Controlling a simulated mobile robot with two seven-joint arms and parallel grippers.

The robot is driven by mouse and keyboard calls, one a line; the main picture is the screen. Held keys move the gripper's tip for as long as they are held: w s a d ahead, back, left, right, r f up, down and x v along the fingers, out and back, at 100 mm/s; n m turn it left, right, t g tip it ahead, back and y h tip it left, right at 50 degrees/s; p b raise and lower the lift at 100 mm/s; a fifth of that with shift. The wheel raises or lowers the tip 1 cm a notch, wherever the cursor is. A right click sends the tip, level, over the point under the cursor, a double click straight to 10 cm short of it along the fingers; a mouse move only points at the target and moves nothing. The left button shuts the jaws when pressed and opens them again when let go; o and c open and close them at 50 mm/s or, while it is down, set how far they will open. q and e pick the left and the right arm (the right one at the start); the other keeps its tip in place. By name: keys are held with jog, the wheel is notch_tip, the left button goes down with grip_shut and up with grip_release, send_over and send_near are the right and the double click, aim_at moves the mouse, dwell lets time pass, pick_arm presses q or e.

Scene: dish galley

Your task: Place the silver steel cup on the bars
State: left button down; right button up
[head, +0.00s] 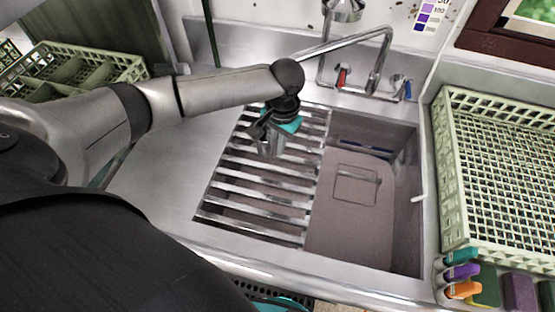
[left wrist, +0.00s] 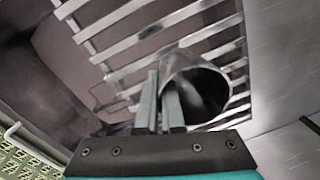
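The silver steel cup (head: 270,149) is partly hidden under my left gripper in the head view, over the steel bars (head: 255,183) across the left part of the sink. In the left wrist view the cup (left wrist: 208,88) is tilted, its dark open mouth facing the lower right of the picture. My left gripper (left wrist: 160,100) has its two fingers close together at the cup's wall, seemingly pinching it near the rim. The head view also shows this gripper (head: 272,130) above the bars. I cannot tell whether the cup touches the bars. My right gripper is not in view.
The open sink basin (head: 350,225) lies right of the bars. A tap (head: 375,65) stands behind. Another green rack (head: 125,65) stands at the back left. Bare steel counter (head: 165,165) lies left of the bars.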

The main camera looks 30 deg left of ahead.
aim_at(277, 168)
pick_arm(q)
jog(key=shift+f+b, duration=0.45)
jog(key=shift+f, duration=2.75)
jog(key=shift+f, duration=0.15)
jog(key=c, duration=1)
grip_release()
jog(key=shift+c, duration=0.2)
notch_tip(277, 168, up, 12)
jog(key=p, duration=0.1)
jog(key=shift+d+r+p, duration=0.2)
jog(key=shift+d+p, duration=0.15)
jog(key=shift+d, duration=0.1)
